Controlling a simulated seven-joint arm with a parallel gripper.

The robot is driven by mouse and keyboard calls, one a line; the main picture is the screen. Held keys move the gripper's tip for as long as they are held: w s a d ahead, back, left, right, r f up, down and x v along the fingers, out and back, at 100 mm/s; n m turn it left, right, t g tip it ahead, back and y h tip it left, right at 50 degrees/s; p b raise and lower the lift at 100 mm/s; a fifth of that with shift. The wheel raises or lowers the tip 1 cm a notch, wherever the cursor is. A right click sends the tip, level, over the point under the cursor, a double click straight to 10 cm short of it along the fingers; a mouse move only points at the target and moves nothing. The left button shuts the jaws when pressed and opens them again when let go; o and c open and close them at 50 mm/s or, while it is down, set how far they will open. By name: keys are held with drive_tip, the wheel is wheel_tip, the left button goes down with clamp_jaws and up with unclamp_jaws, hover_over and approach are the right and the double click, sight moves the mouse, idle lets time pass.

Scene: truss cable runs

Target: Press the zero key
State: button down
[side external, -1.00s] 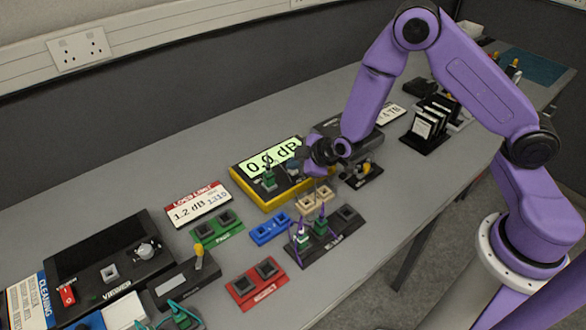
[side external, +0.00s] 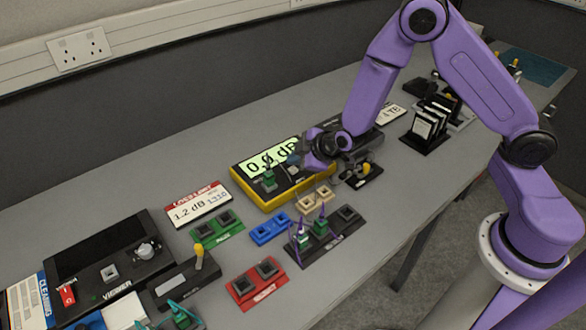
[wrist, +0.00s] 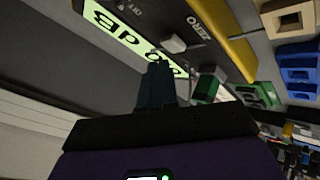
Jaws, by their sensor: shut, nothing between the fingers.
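The yellow-edged meter (side external: 286,198) lies on the bench, and its lit display (side external: 262,160) reads about 0.0 dB. In the wrist view the pale zero key (wrist: 174,43) sticks up from the meter's dark face beside the printed word ZERO (wrist: 198,28). My gripper (wrist: 159,66) is shut and empty, with its dark fingertips just below the key in that picture and a small gap showing between them. In the side external view my gripper (side external: 295,161) is over the right end of the meter. It hides part of the face there, and I cannot make out the key.
A green plug (side external: 269,181) stands in the meter's front side, close to my fingers. Beige (side external: 314,200), blue (side external: 270,229) and green (side external: 217,229) socket blocks lie in front. A dark box (side external: 367,141) is behind my wrist.

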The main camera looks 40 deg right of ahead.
sight(296, 171)
drive_tip(key=shift+r, duration=2.5)
